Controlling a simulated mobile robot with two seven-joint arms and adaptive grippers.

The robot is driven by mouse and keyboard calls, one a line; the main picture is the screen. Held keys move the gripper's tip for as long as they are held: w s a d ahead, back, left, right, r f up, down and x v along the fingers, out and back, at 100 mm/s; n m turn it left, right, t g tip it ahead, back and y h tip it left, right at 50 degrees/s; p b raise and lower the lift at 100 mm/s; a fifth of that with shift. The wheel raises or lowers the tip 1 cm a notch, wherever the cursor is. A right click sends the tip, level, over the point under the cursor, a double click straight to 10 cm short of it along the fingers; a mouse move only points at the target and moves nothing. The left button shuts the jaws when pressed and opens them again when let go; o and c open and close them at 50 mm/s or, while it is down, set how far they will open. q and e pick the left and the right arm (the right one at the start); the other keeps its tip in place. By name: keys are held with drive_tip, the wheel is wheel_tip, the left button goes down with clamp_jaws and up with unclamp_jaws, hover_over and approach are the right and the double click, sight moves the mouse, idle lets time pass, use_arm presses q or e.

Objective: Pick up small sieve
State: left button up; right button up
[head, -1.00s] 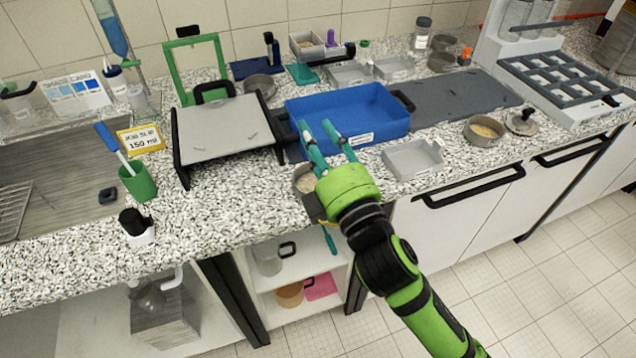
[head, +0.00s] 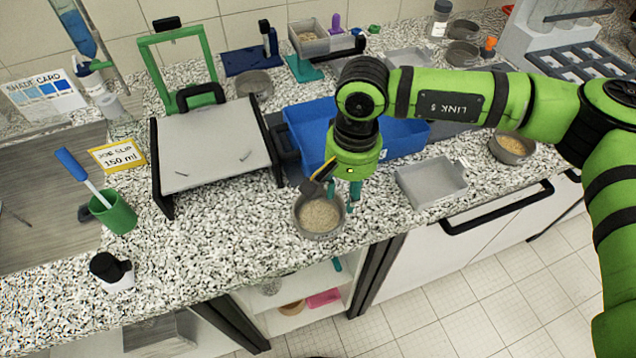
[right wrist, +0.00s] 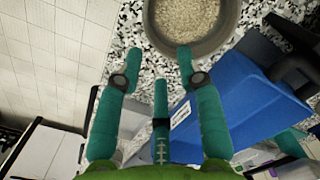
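A small round grey sieve or pan (head: 318,235) holding beige grains stands on the speckled counter near its front edge. A similar round one (head: 512,158) with grains stands farther right; I cannot tell which is the small sieve. My right gripper (head: 343,190) points down beside the nearer pan, at its right back rim. In the right wrist view its teal fingers (right wrist: 158,52) are spread with nothing between them. The same pan (right wrist: 148,30) lies just beyond the fingertips, one tip overlapping its rim; contact is unclear. My left gripper is not in view.
A blue tray (head: 305,125) stands right behind the gripper, partly hidden by my arm. A black-framed grey stand (head: 215,145) is to the left. A shallow grey tray (head: 432,183) is to the right.

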sight(319, 214)
drive_tip(key=p, duration=0.1)
drive_tip(key=f+p, duration=0.1)
drive_tip(key=d+f+p, duration=0.1)
drive_tip(key=shift+s+f, duration=0.2)
drive_tip(key=shift+s, duration=0.1)
drive_tip(key=f, duration=0.1)
drive_tip(key=f+p, duration=0.1)
drive_tip(key=f, duration=0.1)
drive_tip(key=shift+w+a, duration=0.1)
drive_tip(key=shift+w, duration=0.3)
drive_tip(key=shift+f, duration=0.4)
clamp_jaws()
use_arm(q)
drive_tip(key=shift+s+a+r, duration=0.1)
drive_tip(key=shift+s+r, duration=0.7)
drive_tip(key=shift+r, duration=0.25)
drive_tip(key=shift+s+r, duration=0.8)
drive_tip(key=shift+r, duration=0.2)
